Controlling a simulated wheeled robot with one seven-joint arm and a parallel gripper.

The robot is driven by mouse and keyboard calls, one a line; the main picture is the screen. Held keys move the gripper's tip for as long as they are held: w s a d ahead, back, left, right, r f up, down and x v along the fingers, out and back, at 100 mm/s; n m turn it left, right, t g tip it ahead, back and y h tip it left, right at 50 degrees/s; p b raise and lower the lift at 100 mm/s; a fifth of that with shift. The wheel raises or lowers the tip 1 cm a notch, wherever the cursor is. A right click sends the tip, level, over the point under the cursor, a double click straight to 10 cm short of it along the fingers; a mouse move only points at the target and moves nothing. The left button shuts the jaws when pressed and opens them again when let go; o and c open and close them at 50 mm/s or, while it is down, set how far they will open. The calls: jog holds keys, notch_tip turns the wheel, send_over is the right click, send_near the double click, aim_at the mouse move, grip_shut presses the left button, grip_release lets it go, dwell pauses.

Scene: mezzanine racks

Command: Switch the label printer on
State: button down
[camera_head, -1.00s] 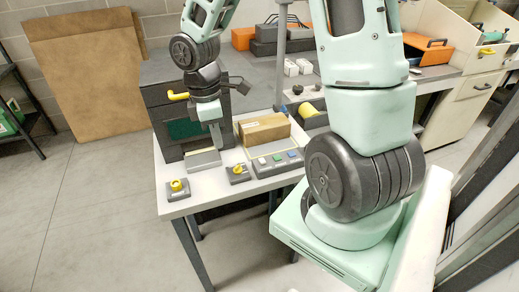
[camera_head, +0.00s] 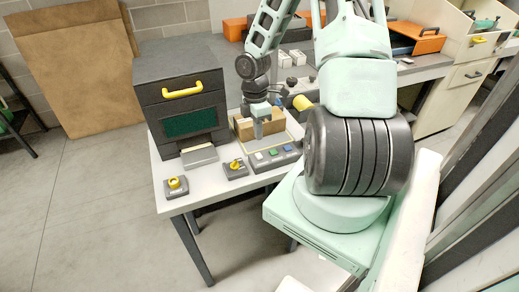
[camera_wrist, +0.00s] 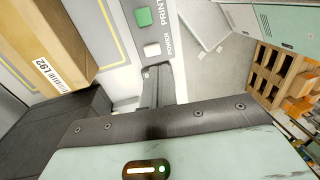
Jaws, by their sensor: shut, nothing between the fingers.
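A grey control panel (camera_head: 264,167) lies along the front of the white table, with a white, a green and a blue button. In the wrist view the white button (camera_wrist: 152,49) has the word POWER beside it, and the green button (camera_wrist: 143,17) has PRINT. My gripper (camera_head: 258,136) points down over the panel, close to the white button (camera_head: 258,156). In the wrist view its shut, empty fingers (camera_wrist: 153,78) end just short of the white button. I cannot tell whether they touch the panel.
A cardboard box (camera_head: 262,122) stands right behind the panel. A dark cabinet (camera_head: 178,92) with a yellow handle and green window stands to the left. Two small units with yellow knobs, one at the front left (camera_head: 176,185) and one beside the panel (camera_head: 235,167), sit on the table.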

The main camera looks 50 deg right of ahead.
aim_at(260, 157)
jog(key=f, duration=0.4)
jog(key=s+f, duration=0.1)
jog(key=f, duration=0.2)
jog(key=shift+a+f, duration=0.1)
jog(key=shift+a, duration=0.25)
